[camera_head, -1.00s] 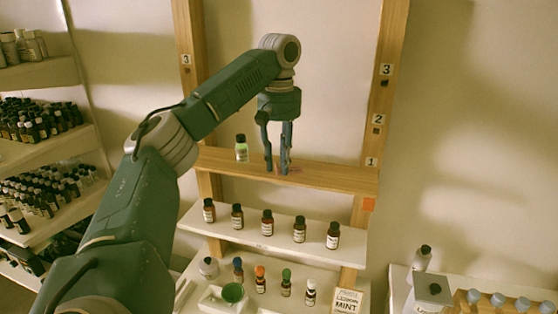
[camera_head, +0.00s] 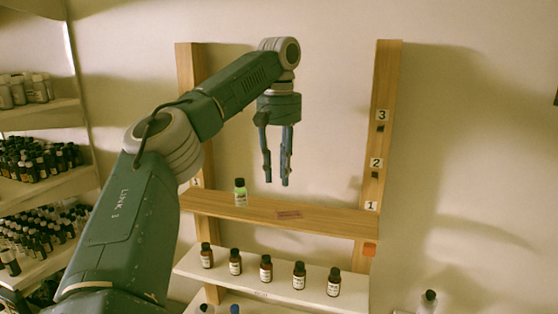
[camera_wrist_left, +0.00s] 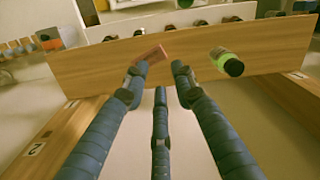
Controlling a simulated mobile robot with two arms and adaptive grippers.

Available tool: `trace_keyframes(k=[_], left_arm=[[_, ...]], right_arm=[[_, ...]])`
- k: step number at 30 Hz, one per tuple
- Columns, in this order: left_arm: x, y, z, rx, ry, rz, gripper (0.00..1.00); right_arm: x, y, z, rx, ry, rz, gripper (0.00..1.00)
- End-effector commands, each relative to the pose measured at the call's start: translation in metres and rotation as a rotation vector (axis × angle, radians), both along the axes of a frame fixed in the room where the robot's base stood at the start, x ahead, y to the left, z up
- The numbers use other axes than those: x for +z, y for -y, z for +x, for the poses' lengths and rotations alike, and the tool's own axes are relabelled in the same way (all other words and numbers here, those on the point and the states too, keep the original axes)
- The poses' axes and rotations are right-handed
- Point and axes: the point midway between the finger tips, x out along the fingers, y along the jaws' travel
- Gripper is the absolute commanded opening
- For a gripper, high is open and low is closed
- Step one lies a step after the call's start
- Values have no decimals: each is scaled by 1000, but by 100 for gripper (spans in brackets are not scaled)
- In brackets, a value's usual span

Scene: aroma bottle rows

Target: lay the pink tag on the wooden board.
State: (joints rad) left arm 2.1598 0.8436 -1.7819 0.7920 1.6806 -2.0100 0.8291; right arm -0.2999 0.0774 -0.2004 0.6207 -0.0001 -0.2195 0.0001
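The pink tag (camera_head: 288,215) lies flat on the wooden board (camera_head: 335,220), right of the small green bottle (camera_head: 240,192). The tag also shows in the left wrist view (camera_wrist_left: 152,54), near one fingertip in the picture and apart from it as far as I can tell. My left gripper (camera_head: 276,182) hangs above the board with its fingers pointing down. In the left wrist view its fingers (camera_wrist_left: 158,80) are spread, with nothing between them. My right gripper is in neither view.
Wooden uprights (camera_head: 383,140) with number labels stand at both ends of the board. A white shelf (camera_head: 310,300) below holds several brown bottles (camera_head: 266,268). Crowded bottle shelves (camera_head: 40,115) are at left. The board's right part is clear.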

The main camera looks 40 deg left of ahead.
Motion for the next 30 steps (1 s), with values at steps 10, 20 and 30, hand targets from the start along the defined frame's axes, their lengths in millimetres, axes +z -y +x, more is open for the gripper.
trace_keyframes(k=[10, 20, 30], left_arm=[[27, 0, 0, 0, -1, -1, 26], [29, 0, 0, -1, -1, 0, 26], [29, 0, 0, -1, -1, 0, 26]], right_arm=[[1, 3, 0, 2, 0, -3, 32], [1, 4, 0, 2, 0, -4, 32], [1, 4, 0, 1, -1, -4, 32]])
